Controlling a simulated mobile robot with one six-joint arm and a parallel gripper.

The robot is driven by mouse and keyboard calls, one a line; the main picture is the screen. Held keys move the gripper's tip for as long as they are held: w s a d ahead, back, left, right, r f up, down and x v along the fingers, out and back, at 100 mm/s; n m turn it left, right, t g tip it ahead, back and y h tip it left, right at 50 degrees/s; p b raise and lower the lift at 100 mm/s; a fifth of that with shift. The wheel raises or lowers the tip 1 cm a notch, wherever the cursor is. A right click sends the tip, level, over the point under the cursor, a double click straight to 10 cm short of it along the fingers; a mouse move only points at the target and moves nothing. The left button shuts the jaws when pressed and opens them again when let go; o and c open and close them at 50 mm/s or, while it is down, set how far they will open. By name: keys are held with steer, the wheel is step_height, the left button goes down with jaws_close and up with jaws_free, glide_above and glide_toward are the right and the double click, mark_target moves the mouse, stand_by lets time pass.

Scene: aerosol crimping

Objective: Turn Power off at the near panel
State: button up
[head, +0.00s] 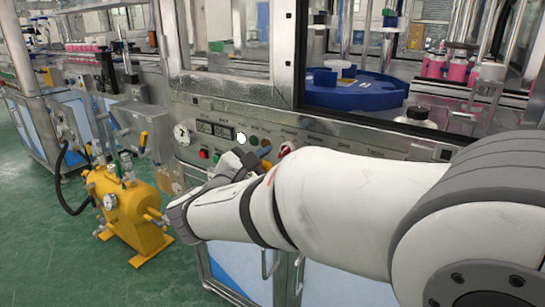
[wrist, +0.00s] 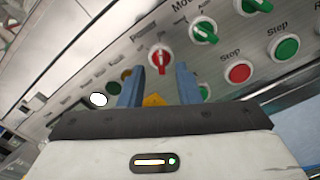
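The near panel (head: 330,143) is a metal control strip below the machine window. In the wrist view, a red rotary knob (wrist: 159,59) on this panel has its handle roughly upright in the picture. The red knob shows between and just beyond the fingertips; contact cannot be told. In the head view, the red knob (head: 286,149) is just above my forearm, and my fingers are largely hidden.
Green knobs (wrist: 204,31), a red Stop button (wrist: 239,72) and a green Step button (wrist: 286,47) lie to the right. A white lamp (wrist: 98,99) is left. A yellow part (wrist: 154,100) shows between the fingers. A yellow tank (head: 128,207) stands on the floor.

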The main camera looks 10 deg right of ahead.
mark_target(282, 152)
steer(key=shift+b+x, duration=0.3)
steer(key=shift+x, duration=1.25)
